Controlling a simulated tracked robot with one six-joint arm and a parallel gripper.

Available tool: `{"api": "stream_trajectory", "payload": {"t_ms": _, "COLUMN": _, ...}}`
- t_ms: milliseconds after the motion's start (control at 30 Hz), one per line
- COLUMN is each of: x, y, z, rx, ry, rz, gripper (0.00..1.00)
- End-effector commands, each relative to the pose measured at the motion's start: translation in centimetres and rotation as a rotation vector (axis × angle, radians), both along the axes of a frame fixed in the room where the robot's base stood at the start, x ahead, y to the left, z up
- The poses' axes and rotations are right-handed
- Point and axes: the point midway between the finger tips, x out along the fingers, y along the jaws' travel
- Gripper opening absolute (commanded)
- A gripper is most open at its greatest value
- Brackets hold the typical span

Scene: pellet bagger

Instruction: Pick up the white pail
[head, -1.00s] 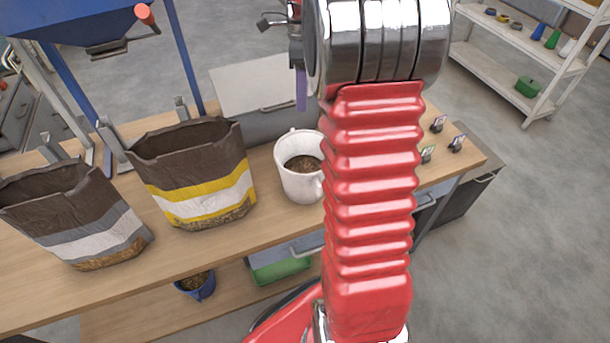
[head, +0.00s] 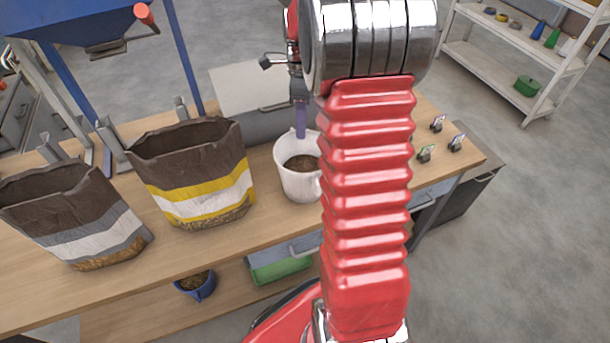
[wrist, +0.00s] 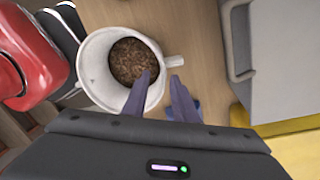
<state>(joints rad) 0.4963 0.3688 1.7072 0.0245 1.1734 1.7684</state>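The white pail (head: 297,182) stands upright on the wooden bench, with brown pellets inside and a handle on its side. Part of it is hidden behind my red arm in the head view. In the wrist view the pail (wrist: 97,75) is below my gripper, with its handle (wrist: 174,61) pointing right. One finger overlaps the pail's rim and opening in the wrist view; the other lies just outside the rim, near the handle. In the head view a purple finger (head: 301,120) shows at the pail's far rim.
Two open bags stand left of the pail: one with a yellow band (head: 200,180), one with a grey band (head: 75,215). Small tagged items (head: 427,153) sit on the bench at right. A blue pail (head: 200,288) stands on the lower shelf.

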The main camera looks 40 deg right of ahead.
Motion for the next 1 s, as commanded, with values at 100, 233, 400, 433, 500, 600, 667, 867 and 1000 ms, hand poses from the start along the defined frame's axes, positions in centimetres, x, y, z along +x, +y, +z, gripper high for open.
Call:
{"api": "stream_trajectory", "payload": {"t_ms": 100, "x": 0.0, "y": 0.0, "z": 0.0, "rx": 0.0, "ry": 0.0, "rz": 0.0, "gripper": 0.26}}
{"api": "stream_trajectory", "payload": {"t_ms": 233, "x": 0.0, "y": 0.0, "z": 0.0, "rx": 0.0, "ry": 0.0, "rz": 0.0, "gripper": 0.26}}
{"api": "stream_trajectory", "payload": {"t_ms": 400, "x": -0.1, "y": 0.0, "z": -1.1, "rx": 0.001, "ry": 0.002, "rz": 0.0, "gripper": 0.26}}
{"api": "stream_trajectory", "payload": {"t_ms": 433, "x": -0.2, "y": 0.0, "z": -1.5, "rx": 0.001, "ry": 0.002, "rz": 0.0, "gripper": 0.26}}
{"api": "stream_trajectory", "payload": {"t_ms": 500, "x": -0.2, "y": 0.0, "z": -2.4, "rx": 0.001, "ry": 0.002, "rz": 0.0, "gripper": 0.26}}
{"api": "stream_trajectory", "payload": {"t_ms": 600, "x": -0.3, "y": 0.1, "z": -3.8, "rx": 0.001, "ry": 0.001, "rz": 0.001, "gripper": 0.26}}
{"api": "stream_trajectory", "payload": {"t_ms": 667, "x": -0.4, "y": 0.1, "z": -4.4, "rx": 0.001, "ry": 0.001, "rz": 0.001, "gripper": 0.26}}
{"api": "stream_trajectory", "payload": {"t_ms": 867, "x": -0.4, "y": 0.2, "z": -5.2, "rx": 0.0, "ry": 0.0, "rz": 0.001, "gripper": 0.26}}
{"api": "stream_trajectory", "payload": {"t_ms": 1000, "x": -0.4, "y": 0.2, "z": -5.2, "rx": -0.001, "ry": -0.001, "rz": 0.001, "gripper": 0.26}}
